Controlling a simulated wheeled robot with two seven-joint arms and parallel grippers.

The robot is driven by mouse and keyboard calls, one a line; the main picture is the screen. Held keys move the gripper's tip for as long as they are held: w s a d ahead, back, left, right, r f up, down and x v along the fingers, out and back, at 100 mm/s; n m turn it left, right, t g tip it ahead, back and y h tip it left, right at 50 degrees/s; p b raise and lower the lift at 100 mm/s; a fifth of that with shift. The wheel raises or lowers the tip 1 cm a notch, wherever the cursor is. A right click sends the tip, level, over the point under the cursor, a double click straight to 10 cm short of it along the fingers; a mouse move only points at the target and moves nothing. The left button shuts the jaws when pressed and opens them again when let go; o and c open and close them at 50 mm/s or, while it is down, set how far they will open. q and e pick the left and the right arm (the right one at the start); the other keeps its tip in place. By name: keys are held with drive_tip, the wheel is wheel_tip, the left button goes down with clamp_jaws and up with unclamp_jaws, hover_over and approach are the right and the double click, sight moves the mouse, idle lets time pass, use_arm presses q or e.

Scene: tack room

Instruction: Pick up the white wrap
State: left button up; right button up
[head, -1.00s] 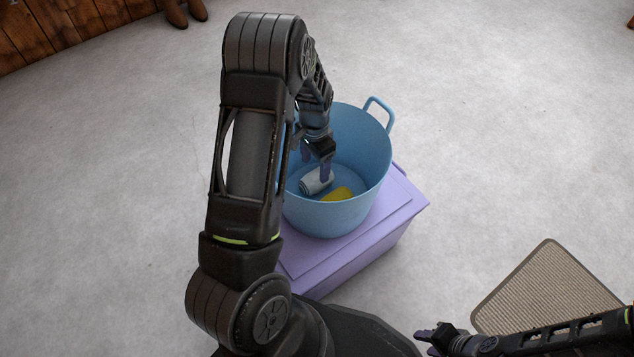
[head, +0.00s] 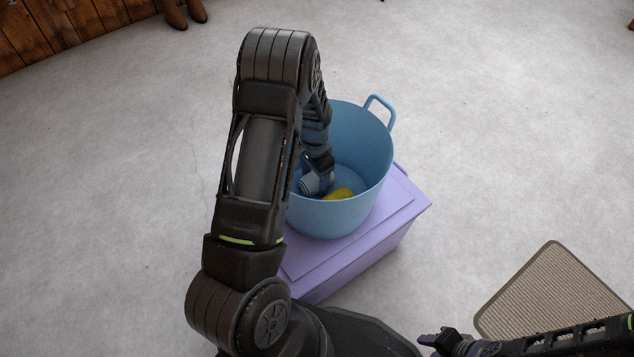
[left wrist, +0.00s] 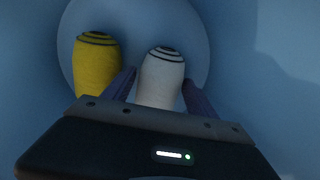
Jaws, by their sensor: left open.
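The white wrap (left wrist: 161,78) is a pale roll with a dark spiral at its end, lying in the bottom of a blue tub (head: 350,214). In the head view the white wrap (head: 309,184) is partly hidden by my left gripper (head: 325,185), which reaches down inside the tub. In the left wrist view the fingers of my left gripper (left wrist: 158,90) are open, one on each side of the white wrap. I cannot tell whether they touch it. My right gripper (head: 430,341) is at the bottom right, away from the tub; its jaw state is unclear.
A yellow wrap (left wrist: 97,68) lies beside the white one, close to a left finger. The tub stands on a purple box (head: 350,262) and its walls surround my left gripper. A beige mat (head: 550,295) lies at the right.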

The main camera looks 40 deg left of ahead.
use_arm(q)
drive_tip(key=shift+f, duration=0.85)
drive_tip(key=c, duration=1.2)
